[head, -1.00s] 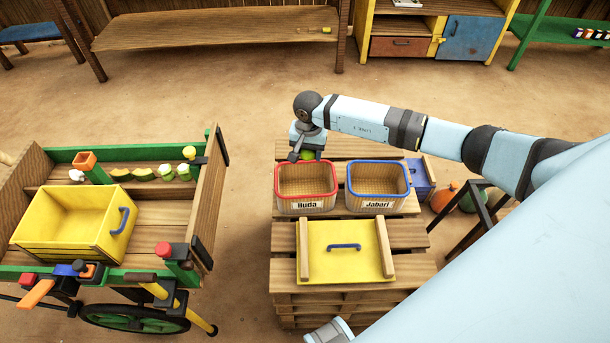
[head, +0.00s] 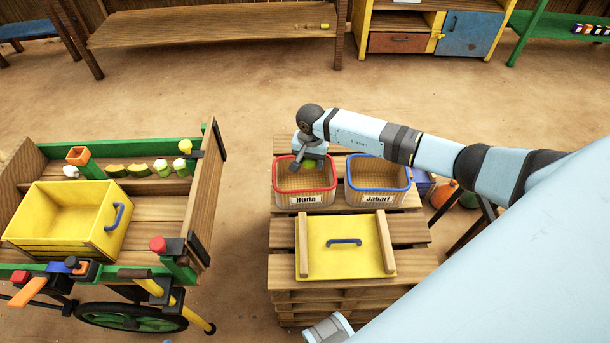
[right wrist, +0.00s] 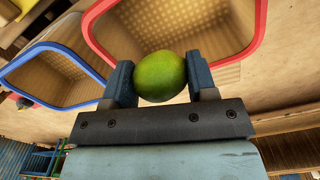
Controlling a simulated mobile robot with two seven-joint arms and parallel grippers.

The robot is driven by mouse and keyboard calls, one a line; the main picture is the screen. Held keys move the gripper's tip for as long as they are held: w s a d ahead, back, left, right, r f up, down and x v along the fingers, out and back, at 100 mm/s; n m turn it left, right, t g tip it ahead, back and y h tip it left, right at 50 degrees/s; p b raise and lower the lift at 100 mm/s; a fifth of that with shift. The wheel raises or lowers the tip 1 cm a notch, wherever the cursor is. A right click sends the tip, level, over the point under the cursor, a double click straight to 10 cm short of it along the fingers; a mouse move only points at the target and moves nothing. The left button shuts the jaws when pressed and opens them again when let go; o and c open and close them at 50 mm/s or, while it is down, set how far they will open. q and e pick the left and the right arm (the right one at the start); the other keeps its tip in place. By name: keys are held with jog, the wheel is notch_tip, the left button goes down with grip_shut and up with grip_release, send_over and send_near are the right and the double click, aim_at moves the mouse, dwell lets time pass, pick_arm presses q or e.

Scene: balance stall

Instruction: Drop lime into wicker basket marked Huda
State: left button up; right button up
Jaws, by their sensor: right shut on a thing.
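The lime (right wrist: 160,76) is green and round, held between the two fingers of my right gripper (right wrist: 161,84). In the head view the lime (head: 309,163) shows just under the right gripper (head: 309,158), over the back part of the red-rimmed wicker basket marked Huda (head: 305,200). In the right wrist view the Huda basket's red rim (right wrist: 249,52) lies beyond the fingers, and the part of its inside that shows looks empty. The blue-rimmed basket marked Jabari (head: 378,200) stands beside it on the right.
Both baskets stand on a wooden pallet stack (head: 350,295), with a yellow lid-like board (head: 345,262) in front. A cart (head: 150,215) at left carries a yellow crate (head: 60,250). An orange pumpkin-like thing (head: 442,194) lies right of the pallets. The sandy floor between cart and pallets is clear.

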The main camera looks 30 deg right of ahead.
pick_arm(q)
jog(key=shift+s+a+f, duration=0.1)
jog(key=shift+f, duration=0.15)
pick_arm(e)
jog(key=o, duration=1)
jog(key=shift+r, duration=0.15)
pick_arm(q)
jog(key=shift+a, duration=0.1)
pick_arm(e)
notch_tip(320, 180, up, 14)
jog(key=shift+f, duration=0.2)
jog(key=shift+a+f, duration=0.1)
